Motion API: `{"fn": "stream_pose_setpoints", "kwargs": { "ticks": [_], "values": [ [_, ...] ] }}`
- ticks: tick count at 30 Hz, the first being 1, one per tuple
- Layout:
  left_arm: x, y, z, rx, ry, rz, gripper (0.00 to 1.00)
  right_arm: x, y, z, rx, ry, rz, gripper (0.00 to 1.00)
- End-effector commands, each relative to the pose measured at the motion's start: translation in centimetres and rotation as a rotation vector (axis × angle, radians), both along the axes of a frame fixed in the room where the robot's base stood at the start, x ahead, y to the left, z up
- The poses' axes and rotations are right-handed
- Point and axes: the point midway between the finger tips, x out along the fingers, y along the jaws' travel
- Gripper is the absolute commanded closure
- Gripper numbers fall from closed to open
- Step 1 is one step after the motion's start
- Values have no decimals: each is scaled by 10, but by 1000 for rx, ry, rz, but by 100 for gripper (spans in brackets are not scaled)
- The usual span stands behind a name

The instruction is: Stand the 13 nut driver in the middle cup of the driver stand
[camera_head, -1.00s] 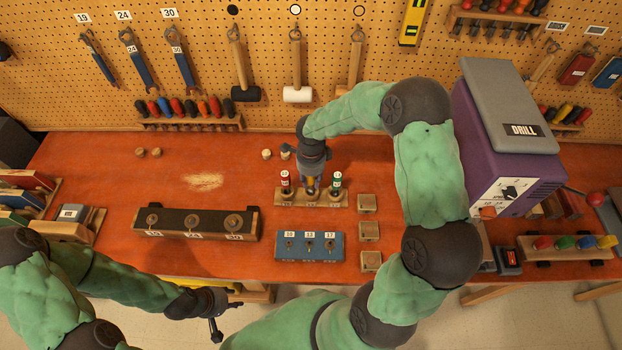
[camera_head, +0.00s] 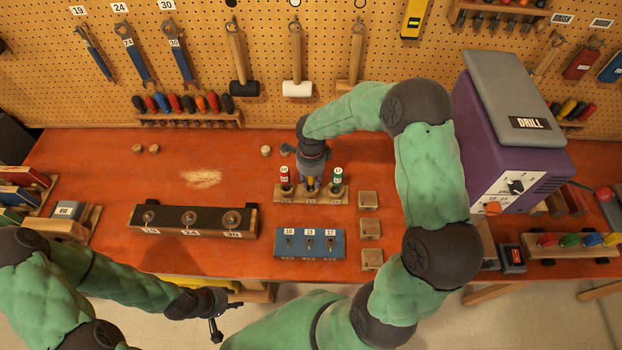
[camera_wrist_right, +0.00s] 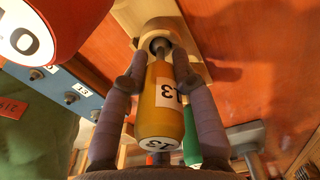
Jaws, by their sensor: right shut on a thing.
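The driver stand (camera_head: 321,197) is a wooden block at the middle of the bench. A red driver (camera_head: 285,178) stands in its left cup and a green driver (camera_head: 337,178) in its right cup. My right gripper (camera_wrist_right: 160,84) points down over the middle cup, shut on the yellow 13 nut driver (camera_wrist_right: 162,112). In the right wrist view the driver's shaft runs into the round cup opening (camera_wrist_right: 160,36); how deep is hidden. In the head view my arm mostly covers it. My left gripper (camera_head: 221,312) is open and empty before the bench's front edge.
A blue block (camera_head: 291,252) with labelled posts and several small wooden blocks (camera_head: 370,229) sit in front and to the right. A long dark rack (camera_head: 170,218) lies left. The purple drill cabinet (camera_head: 510,140) stands right. The bench's left middle is mostly clear.

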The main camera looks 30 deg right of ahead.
Motion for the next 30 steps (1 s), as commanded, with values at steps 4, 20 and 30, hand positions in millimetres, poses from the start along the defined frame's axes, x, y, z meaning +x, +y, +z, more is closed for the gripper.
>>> {"fn": "stream_pose_setpoints", "kwargs": {
  "ticks": [4, 20, 30],
  "values": [
    [0, 0, -1, 0, 0, 0, 60, 0, 0, -1, -1, -1, 0, 100],
    [0, 0, -1, 0, 0, 0, 60, 0, 0, -1, 0, 0, 0, 44],
    [0, 0, 8, 0, 0, 0, 60, 0, 0, 19, -1, -1, 0, 44]
  ]
}}
